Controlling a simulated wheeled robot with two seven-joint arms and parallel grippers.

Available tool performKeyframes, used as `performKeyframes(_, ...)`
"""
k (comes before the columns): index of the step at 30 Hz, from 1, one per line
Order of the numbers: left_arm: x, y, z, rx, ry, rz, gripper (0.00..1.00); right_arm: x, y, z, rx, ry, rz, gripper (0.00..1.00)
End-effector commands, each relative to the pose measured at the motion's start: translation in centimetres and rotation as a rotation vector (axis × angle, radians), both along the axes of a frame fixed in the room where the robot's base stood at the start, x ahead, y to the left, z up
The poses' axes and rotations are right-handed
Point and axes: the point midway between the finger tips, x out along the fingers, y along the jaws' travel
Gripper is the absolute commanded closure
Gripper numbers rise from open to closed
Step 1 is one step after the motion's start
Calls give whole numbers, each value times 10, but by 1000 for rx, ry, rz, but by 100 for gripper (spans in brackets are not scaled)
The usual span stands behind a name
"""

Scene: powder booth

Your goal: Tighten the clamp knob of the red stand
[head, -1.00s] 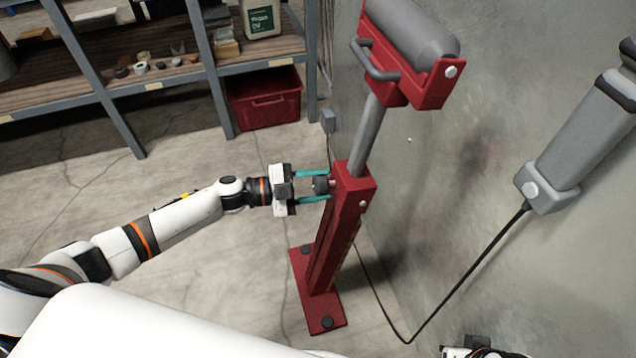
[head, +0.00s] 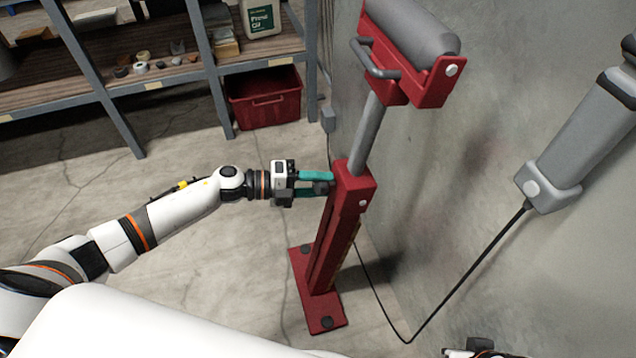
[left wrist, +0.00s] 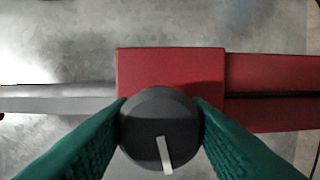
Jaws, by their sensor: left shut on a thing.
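The red stand (head: 325,250) stands upright on its red foot plate near the wall, with a grey post and a roller head at the top. Its clamp knob (left wrist: 160,130) is dark grey and round, with a pale pointer line that runs nearly straight down, tilted slightly. In the head view the knob (head: 321,188) is partly hidden by the fingers. My left gripper (head: 322,182) is shut on the knob from the left side. In the left wrist view its green fingers press on both sides of the knob.
A grey roller (head: 410,35) sits in the red head (head: 432,85) of the stand. A shelf (head: 160,80) with small items and a red bin (head: 265,98) stand at the back left. A cable (head: 455,285) hangs at the right. Floor left of the stand is clear.

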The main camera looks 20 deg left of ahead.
Motion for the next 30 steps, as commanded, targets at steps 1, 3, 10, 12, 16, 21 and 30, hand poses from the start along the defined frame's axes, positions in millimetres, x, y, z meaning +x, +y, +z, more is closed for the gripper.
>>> performKeyframes(1,-1,0,-1,10,-12,-2,80,0,-1,0,-2,0,0,100)
performKeyframes(3,-1,0,-1,20,-27,-5,80,-1,-1,1,-4,-2,2,100)
performKeyframes(10,0,0,-1,36,-49,-10,80,0,-1,4,-2,-8,2,100)
performKeyframes(12,-1,0,-1,36,-50,-10,80,0,-1,4,-2,-8,1,100)
performKeyframes(16,-1,0,-1,36,-50,-10,80,0,-1,4,-2,-8,0,100)
performKeyframes(21,-1,0,-1,35,-48,-9,53,0,0,3,2,-5,-3,100)
performKeyframes(30,0,0,-1,35,-49,-10,36,2,1,3,6,-6,-7,100)
